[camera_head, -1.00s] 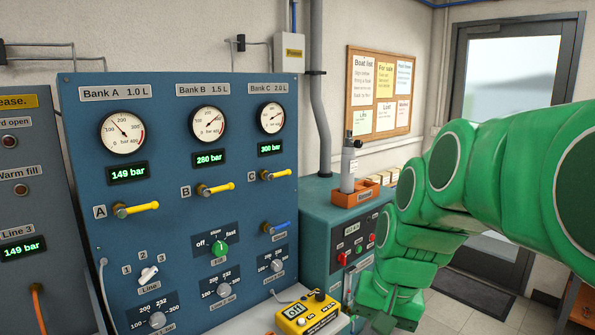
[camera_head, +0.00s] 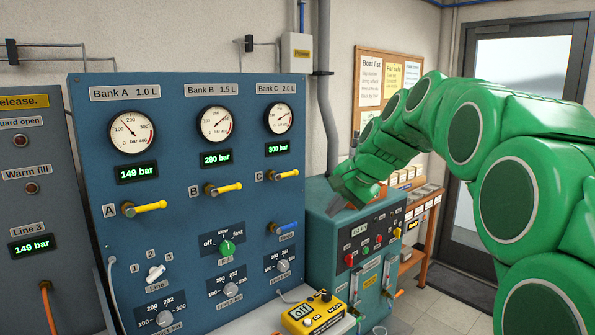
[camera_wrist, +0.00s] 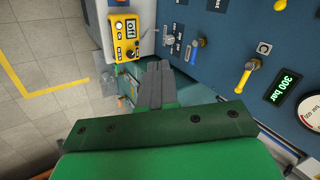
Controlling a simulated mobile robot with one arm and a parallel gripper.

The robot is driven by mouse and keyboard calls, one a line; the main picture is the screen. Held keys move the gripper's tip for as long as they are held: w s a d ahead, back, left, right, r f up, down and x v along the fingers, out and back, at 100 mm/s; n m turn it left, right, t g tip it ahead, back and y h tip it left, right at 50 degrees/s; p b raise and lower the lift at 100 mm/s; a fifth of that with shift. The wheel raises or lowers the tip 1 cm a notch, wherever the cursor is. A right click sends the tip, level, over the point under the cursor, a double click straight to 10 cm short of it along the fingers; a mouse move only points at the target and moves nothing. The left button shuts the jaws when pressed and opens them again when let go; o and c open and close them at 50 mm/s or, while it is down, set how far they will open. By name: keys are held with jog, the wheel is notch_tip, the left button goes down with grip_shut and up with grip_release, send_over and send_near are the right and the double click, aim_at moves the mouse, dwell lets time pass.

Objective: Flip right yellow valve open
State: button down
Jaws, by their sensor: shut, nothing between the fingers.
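The right yellow valve (camera_head: 285,175), labelled C, is on the blue panel below the green 300 bar display. Its yellow handle points right, lying horizontal along the panel. In the wrist view the same yellow valve handle (camera_wrist: 244,80) shows at the right, beside the 300 bar display. In the wrist view my gripper's grey fingers (camera_wrist: 157,83) are together and hold nothing.
Yellow valves A (camera_head: 144,208) and B (camera_head: 223,189) are to the left. A blue valve handle (camera_head: 285,228) sits below C. A yellow meter (camera_head: 314,313) stands on the bench. The green cabinet (camera_head: 320,228) stands right of the panel. The space in front of valve C looks clear.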

aim_at(292, 173)
jog(key=w+a+r+m+t+y, duration=0.1)
jog(key=w+r, duration=0.3)
jog(key=w, duration=0.4)
jog(key=w+a+r+m+t+y, duration=0.1)
jog(key=w+r+m+t, duration=0.1)
jog(key=w+r, duration=0.3)
jog(key=w, duration=0.4)
jog(key=shift+w+a+t+y, duration=0.25)
jog(key=shift+t+y, duration=0.05)
jog(key=shift+w+f, duration=0.1)
jog(key=shift+x, duration=6.95)
